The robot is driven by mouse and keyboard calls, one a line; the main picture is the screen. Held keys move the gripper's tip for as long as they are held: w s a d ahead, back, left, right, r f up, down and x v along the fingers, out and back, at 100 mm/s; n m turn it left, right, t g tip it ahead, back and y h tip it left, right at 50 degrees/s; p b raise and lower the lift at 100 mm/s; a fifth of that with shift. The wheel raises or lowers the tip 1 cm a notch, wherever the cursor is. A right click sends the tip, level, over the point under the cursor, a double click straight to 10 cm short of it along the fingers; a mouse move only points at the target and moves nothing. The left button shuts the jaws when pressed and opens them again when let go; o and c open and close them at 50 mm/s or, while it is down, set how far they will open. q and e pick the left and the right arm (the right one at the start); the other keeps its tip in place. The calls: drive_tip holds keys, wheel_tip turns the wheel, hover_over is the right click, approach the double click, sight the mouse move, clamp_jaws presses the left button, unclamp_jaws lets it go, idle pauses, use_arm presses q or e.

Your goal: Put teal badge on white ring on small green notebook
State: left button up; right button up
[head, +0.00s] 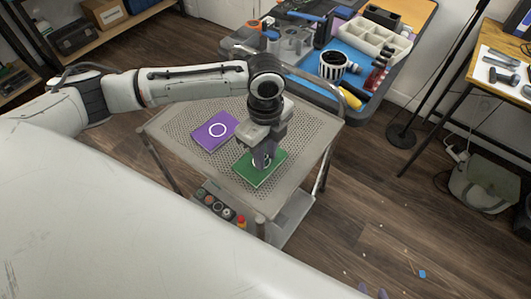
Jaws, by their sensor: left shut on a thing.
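The green notebook (269,173) lies on the perforated top of a grey cart. My left gripper (261,163) points down over it, low and close to its surface. Part of the white ring (254,162) shows around the fingers; the rest is hidden behind them. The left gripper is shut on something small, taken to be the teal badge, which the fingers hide. I cannot tell whether it touches the notebook.
A purple notebook (214,131) with a white ring lies just left of the green one. The cart (312,143) has free room on its right side. A blue-matted workbench (357,65) stands behind.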

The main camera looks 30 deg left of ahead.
use_arm(q)
drive_tip(key=o, duration=1)
drive_tip(key=shift+f, duration=0.15)
wheel_tip(320, 180, up, 12)
drive_tip(key=shift+r+p, duration=0.2)
drive_tip(key=shift+p, duration=0.15)
